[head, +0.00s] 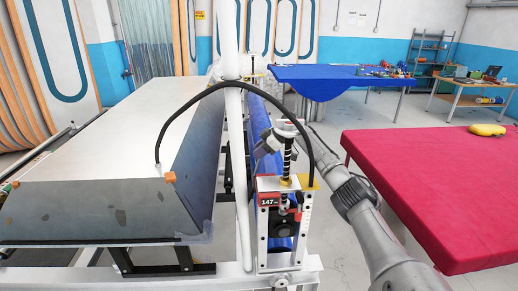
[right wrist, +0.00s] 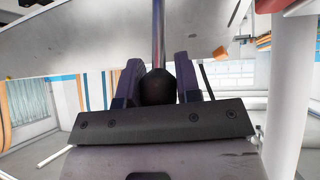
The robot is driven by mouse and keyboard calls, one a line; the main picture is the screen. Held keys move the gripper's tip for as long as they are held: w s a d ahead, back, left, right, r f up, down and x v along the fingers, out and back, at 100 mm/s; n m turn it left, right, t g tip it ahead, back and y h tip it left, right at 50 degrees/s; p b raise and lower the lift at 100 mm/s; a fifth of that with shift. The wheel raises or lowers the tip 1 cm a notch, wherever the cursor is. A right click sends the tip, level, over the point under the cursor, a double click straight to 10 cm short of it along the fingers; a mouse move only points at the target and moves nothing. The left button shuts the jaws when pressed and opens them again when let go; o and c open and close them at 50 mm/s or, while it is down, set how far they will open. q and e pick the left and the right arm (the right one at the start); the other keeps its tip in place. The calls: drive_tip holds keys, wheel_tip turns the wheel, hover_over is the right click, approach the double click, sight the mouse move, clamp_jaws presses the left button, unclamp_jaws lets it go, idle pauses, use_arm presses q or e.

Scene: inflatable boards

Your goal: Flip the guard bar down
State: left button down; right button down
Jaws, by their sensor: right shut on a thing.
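My right gripper (head: 264,146) reaches in from the right, behind the threaded spindle (head: 287,158) at the machine's front end. In the right wrist view its two fingers (right wrist: 158,84) are shut on a round black knob (right wrist: 157,88) at the end of a straight metal rod (right wrist: 159,40). The knob is hidden in the head view. A tall white bar (head: 238,140) stands nearly upright beside the spindle unit. A black curved tube (head: 205,92) arches past it. I cannot tell for certain which part is the guard bar. My left gripper is not in view.
A long pale machine table (head: 110,115) with a dark sloping side lies to the left. An orange block (head: 169,177) sits at its front corner. A red-covered table (head: 440,190) stands close to my right arm. A blue-covered table (head: 335,78) stands behind. Grey floor shows between.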

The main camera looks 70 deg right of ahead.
idle(0.3)
drive_tip(key=c, duration=0.8)
unclamp_jaws()
drive_tip(key=shift+w, duration=0.1)
drive_tip(key=shift+r, duration=0.1)
drive_tip(key=shift+s+d+r, duration=0.1)
drive_tip(key=shift+s+r, duration=0.1)
drive_tip(key=shift+s, duration=0.2)
drive_tip(key=shift+b+v, duration=1.75)
drive_tip(key=shift+v, duration=4.7)
